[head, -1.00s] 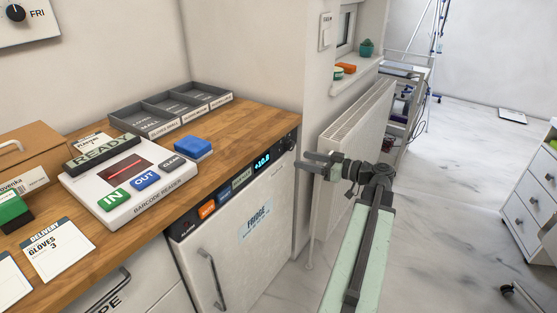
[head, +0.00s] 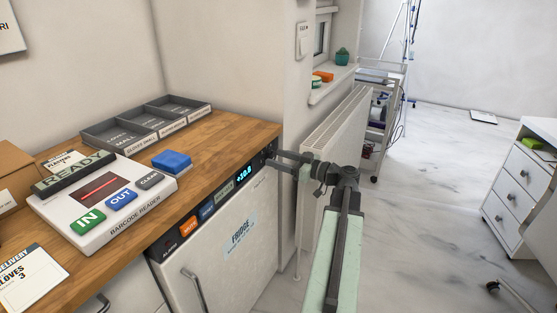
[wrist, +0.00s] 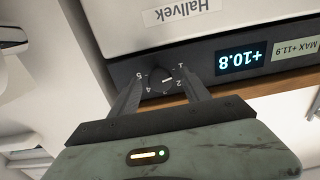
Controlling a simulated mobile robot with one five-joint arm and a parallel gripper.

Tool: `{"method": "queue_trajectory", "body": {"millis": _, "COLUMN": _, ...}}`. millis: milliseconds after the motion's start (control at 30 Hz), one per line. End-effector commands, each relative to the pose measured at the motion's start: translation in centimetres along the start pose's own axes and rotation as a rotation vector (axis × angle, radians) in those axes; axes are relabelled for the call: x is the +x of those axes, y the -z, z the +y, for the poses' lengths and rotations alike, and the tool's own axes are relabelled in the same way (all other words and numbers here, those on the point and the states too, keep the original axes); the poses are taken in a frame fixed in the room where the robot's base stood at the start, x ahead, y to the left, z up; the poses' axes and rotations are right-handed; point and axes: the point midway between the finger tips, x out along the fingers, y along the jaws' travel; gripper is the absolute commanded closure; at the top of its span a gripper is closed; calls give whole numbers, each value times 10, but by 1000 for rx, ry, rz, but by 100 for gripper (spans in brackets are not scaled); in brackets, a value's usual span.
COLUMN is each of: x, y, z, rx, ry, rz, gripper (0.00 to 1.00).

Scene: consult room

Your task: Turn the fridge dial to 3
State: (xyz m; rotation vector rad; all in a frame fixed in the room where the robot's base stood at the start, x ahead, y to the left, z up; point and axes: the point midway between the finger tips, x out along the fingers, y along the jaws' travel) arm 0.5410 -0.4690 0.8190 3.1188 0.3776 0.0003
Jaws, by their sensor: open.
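The white fridge (head: 235,240) stands under the wooden counter. Its dark top panel has a lit display (head: 244,174), which reads +10.8 in the wrist view (wrist: 241,59). The black fridge dial (wrist: 160,79) sits at the panel's end, ringed by small numbers from 1 to 5; I cannot tell surely which number its mark points at. My gripper (wrist: 159,82) is open, with one finger on each side of the dial; whether they touch it is unclear. In the head view my gripper (head: 277,162) is at the panel's right end and partly hides the dial area.
The counter (head: 225,140) holds a barcode reader (head: 100,200), a blue block (head: 171,160) and grey trays (head: 145,125). A radiator (head: 335,130) stands close to the right of the fridge, behind my arm. The floor at right is clear up to a white drawer unit (head: 520,190).

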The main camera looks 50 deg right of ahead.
Motion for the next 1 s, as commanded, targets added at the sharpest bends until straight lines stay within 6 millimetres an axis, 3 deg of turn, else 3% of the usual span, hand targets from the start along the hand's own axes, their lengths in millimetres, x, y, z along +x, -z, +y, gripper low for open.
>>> {"method": "queue_trajectory", "body": {"millis": 67, "x": 0, "y": 0, "z": 0, "rx": 0, "ry": 0, "rz": 0, "gripper": 45}}
{"method": "queue_trajectory", "body": {"millis": 100, "x": 0, "y": 0, "z": 0, "rx": 0, "ry": 0, "rz": 0, "gripper": 51}}
{"method": "queue_trajectory", "body": {"millis": 267, "x": 0, "y": 0, "z": 0, "rx": 0, "ry": 1, "rz": 0, "gripper": 95}}
{"method": "queue_trajectory", "body": {"millis": 300, "x": 0, "y": 0, "z": 0, "rx": 0, "ry": 1, "rz": 0, "gripper": 100}}
{"method": "queue_trajectory", "body": {"millis": 667, "x": 0, "y": 0, "z": -1, "rx": 60, "ry": 1, "rz": 0, "gripper": 100}}
{"method": "queue_trajectory", "body": {"millis": 1000, "x": 0, "y": 0, "z": -1, "rx": 316, "ry": 1, "rz": -1, "gripper": 100}}
